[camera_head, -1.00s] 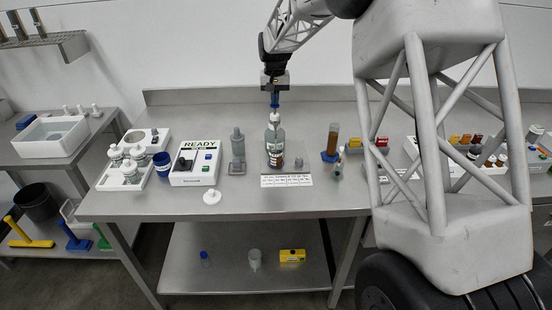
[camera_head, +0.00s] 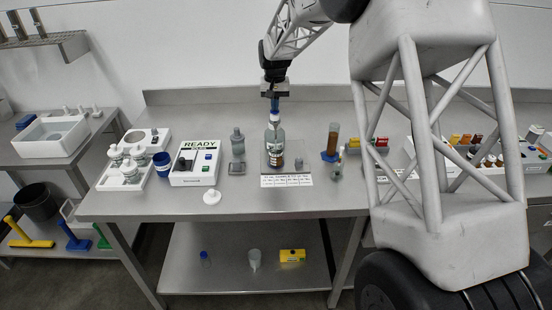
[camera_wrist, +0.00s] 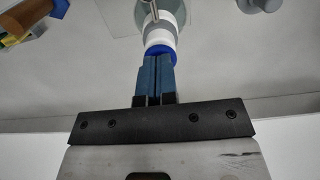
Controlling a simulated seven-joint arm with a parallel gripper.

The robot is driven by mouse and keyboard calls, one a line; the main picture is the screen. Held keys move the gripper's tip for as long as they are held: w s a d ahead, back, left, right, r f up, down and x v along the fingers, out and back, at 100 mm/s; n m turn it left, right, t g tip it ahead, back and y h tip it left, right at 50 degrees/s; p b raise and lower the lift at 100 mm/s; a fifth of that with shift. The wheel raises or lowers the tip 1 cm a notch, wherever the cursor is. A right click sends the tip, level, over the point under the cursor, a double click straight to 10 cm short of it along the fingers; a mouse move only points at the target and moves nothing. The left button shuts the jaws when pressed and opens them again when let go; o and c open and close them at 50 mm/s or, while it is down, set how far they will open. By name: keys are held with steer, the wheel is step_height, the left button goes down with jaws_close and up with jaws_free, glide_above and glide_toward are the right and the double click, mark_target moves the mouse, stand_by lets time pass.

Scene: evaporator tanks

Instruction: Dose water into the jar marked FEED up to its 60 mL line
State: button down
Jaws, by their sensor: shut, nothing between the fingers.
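A clear bottle (camera_head: 274,140) with a white and blue top stands on a plate near the middle of the bench. A marked jar (camera_head: 275,158) with a reddish-brown patch appears at its lower front; the marking is too small to read, so I cannot tell FEED or the 60 mL line. My gripper (camera_head: 275,104) is shut and upright directly above the bottle's top. In the wrist view my blue fingers (camera_wrist: 156,75) are together, with tips at the blue cap (camera_wrist: 160,50) above the white collar (camera_wrist: 160,30). Contact looks close. The water level cannot be read.
A printed card (camera_head: 286,181) lies in front of the bottle. A brown-filled cylinder (camera_head: 332,138) on a blue base stands right. A white lid (camera_head: 212,197) lies near the front edge.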

steer(key=shift+r, duration=2.6)
steer(key=shift+f, duration=0.25)
steer(key=shift+f, duration=2.4)
steer(key=shift+r, duration=2.7)
steer(key=shift+f, duration=0.2)
